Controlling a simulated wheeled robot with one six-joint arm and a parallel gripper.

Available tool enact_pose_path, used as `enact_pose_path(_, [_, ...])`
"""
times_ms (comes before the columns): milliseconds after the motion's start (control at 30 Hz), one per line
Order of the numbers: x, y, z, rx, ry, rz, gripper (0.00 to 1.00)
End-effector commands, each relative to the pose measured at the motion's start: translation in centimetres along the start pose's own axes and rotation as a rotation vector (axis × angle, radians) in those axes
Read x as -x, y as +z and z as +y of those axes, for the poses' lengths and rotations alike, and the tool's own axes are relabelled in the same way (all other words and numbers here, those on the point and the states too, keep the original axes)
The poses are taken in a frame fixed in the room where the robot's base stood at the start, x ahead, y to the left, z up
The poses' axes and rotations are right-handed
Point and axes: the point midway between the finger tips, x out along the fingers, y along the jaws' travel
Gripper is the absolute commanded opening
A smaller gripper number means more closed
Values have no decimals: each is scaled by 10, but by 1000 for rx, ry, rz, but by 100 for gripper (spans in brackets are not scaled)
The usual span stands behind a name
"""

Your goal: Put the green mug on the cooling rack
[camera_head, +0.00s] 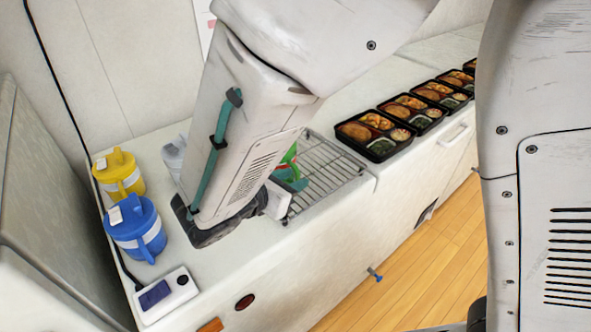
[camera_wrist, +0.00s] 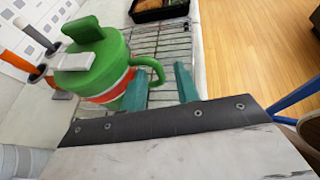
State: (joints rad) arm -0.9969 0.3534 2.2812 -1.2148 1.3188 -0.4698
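The green mug (camera_wrist: 95,66), with a green lid and a white and orange band, stands in the left of the wrist view. Its handle (camera_wrist: 160,68) points right, toward the space between my fingertips. In the head view only a green part of the mug (camera_head: 289,157) shows behind my arm. My gripper (camera_wrist: 162,82) has two teal fingers spread apart, and they do not close on the handle. The wire cooling rack (camera_head: 335,168) lies on the counter under and beyond the fingers. I cannot tell whether the mug's base touches the rack.
A yellow mug (camera_head: 119,174), a blue mug (camera_head: 136,228) and a partly hidden white mug (camera_head: 174,154) stand on the left of the counter. A small device (camera_head: 166,294) lies at the front left. Several bento trays (camera_head: 375,135) line the counter to the right.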

Motion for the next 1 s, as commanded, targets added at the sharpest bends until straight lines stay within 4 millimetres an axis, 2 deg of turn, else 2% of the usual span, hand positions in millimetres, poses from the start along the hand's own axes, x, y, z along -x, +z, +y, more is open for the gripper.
enact_pose_path(100, [29, 0, 1, 0, 6, 1, 31])
enact_pose_path(300, [69, 0, 1, 0, 4, 1, 31])
enact_pose_path(400, [82, 0, 0, 0, 2, 0, 31])
enact_pose_path(533, [89, 2, -1, -7, -6, 4, 31])
enact_pose_path(667, [72, 23, -17, -100, -92, 51, 31])
enact_pose_path(733, [52, 44, -37, -209, -186, 102, 31])
enact_pose_path(900, [7, 96, -113, -593, -489, 251, 31])
enact_pose_path(1000, [-5, 114, -159, -839, -660, 326, 31])
